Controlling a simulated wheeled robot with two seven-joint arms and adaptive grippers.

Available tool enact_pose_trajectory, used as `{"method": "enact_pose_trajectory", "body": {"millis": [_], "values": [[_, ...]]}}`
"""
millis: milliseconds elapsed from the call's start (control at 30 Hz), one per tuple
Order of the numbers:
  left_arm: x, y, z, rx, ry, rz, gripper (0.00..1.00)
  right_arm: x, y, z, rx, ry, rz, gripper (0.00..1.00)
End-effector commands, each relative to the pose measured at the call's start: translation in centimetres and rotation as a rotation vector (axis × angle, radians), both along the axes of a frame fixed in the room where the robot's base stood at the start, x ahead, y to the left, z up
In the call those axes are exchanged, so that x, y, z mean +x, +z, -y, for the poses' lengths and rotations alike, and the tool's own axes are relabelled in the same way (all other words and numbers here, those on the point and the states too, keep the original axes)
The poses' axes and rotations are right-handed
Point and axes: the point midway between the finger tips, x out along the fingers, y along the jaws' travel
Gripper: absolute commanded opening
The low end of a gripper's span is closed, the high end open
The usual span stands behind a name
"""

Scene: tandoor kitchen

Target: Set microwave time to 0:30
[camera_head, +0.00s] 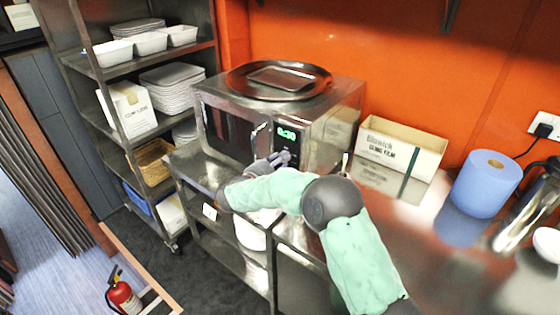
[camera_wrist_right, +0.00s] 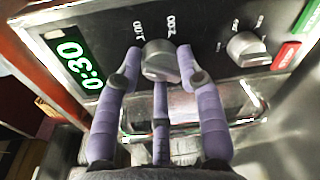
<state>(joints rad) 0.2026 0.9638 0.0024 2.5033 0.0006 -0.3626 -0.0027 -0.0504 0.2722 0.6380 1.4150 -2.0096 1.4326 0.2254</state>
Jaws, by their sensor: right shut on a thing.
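The steel microwave (camera_head: 335,118) stands on the metal counter with its front turned to the left. Its green display (camera_head: 288,134) lights up 0:30, and the display (camera_wrist_right: 78,65) reads 0:30 in the right wrist view too. My right gripper (camera_head: 278,160) is at the control panel below the display. In the right wrist view its purple fingers (camera_wrist_right: 157,70) are closed around the sides of a grey knob (camera_wrist_right: 160,62). A second grey knob (camera_wrist_right: 247,48) sits to the right, clear of the fingers. My left gripper is out of view.
A round dark tray (camera_head: 235,82) lies on top of the microwave. A cling film box (camera_head: 400,147), a blue paper roll (camera_head: 486,184) and a steel flask (camera_head: 530,208) stand to the right on the counter. Green and red buttons (camera_wrist_right: 287,55) are beside the second knob.

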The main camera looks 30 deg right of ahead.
Motion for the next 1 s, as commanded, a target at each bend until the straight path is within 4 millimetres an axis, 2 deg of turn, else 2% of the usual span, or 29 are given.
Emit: {"method": "enact_pose_trajectory", "body": {"millis": [67,100,133,167,567,733,1000], "values": [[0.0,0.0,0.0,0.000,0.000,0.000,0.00,0.3,0.0,-0.3,0.000,0.012,0.001,0.05],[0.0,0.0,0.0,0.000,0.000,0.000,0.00,0.3,0.0,-0.3,0.000,0.012,0.001,0.49],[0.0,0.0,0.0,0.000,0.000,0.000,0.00,0.2,0.0,-0.3,0.000,0.011,0.001,0.57],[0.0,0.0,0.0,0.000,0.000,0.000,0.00,0.2,0.0,-0.3,0.000,0.010,0.001,0.61],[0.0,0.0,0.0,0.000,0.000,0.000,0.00,-0.1,0.0,-0.5,0.001,0.005,0.000,0.61],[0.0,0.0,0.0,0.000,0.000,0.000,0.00,-1.0,0.2,-2.5,0.001,0.007,-0.002,0.61],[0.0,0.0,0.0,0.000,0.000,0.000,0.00,-3.3,0.8,-7.4,0.000,0.010,0.000,0.61]]}}
